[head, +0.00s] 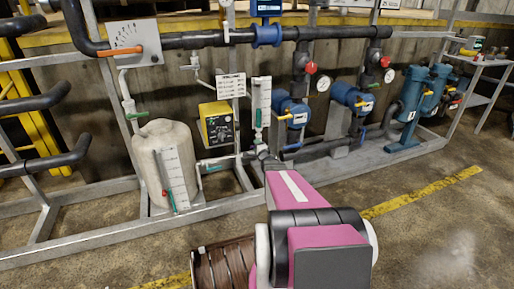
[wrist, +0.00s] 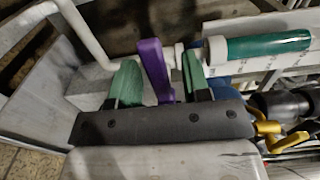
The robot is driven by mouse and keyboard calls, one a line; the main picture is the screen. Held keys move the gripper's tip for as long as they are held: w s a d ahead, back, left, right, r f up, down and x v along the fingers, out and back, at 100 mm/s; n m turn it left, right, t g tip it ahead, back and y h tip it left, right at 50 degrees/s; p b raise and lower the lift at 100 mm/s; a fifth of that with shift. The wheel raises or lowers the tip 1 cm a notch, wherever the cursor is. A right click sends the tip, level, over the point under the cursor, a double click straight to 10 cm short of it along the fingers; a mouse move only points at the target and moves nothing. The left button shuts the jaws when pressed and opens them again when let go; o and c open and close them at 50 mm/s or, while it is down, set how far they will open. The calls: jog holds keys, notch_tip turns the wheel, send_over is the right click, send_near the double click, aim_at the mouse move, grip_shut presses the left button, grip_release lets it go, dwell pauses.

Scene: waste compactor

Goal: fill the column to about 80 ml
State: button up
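The clear column with a white scale (head: 262,98) stands upright right of the yellow pump (head: 217,124) in the head view. In the wrist view the column (wrist: 265,46) lies sideways at upper right and shows green inside; its level against the marks cannot be read. A purple lever (wrist: 152,65) stands between the green fingers of my gripper (wrist: 160,75) in the wrist view. The fingers straddle the lever, with a narrow gap visible on its right side. My gripper is mostly hidden behind my pink arm in the head view.
A white tank (head: 165,150) with a level scale stands left of the pump. Blue pumps (head: 292,110) with gauges and pipes stand to the right. A yellow handle (wrist: 266,124) and dark fittings lie close to my gripper's right. The floor in front is clear.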

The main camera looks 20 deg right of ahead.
jog(key=shift+s, duration=0.1)
jog(key=s, duration=1)
jog(key=shift+s+d, duration=0.15)
jog(key=shift+s, duration=0.15)
dwell(0.5)
